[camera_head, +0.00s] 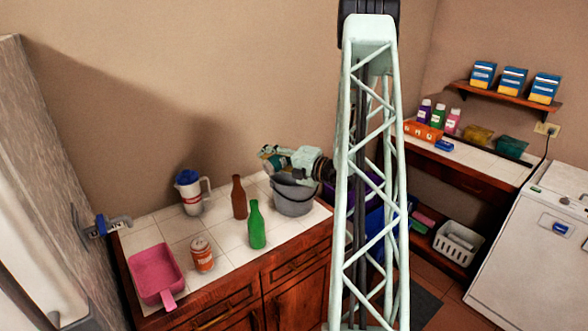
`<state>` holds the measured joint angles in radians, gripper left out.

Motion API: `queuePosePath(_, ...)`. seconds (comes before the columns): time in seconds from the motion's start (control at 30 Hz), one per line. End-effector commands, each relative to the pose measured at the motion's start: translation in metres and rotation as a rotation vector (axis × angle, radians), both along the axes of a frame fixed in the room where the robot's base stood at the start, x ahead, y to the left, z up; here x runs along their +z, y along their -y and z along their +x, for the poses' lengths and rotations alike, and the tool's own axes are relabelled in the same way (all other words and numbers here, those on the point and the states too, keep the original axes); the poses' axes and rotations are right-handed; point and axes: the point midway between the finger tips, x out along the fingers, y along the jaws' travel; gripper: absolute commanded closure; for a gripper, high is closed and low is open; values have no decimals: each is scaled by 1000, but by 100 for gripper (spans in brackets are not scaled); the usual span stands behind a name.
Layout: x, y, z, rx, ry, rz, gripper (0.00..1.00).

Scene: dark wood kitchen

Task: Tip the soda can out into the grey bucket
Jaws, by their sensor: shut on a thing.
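The grey bucket (293,195) stands upright on the tiled counter at its right back, its handle hanging down in front. My gripper (274,160) is above the bucket's left rim, pointing left, with the arm coming from the right. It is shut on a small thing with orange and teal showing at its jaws. The thing is mostly hidden and too small to name surely; I cannot tell its tilt.
A brown bottle (239,198) and a green bottle (257,226) stand left of the bucket. A white jug (190,195) stands at the back left, a pink dustpan (156,275) lies front left. A shelf (500,92) holds blue boxes at right.

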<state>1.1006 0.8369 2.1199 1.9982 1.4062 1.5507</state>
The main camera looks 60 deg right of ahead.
Motion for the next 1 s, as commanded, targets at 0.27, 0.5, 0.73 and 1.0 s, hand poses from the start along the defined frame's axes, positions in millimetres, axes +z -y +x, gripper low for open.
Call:
queuePosePath(0.27,-1,3,-1,2,33,118,89)
queuePosePath(0.5,-3,3,-1,1,48,172,89)
queuePosePath(0.73,-1,4,-1,2,57,202,89)
queuePosePath(1.0,2,5,-1,2,71,247,89)
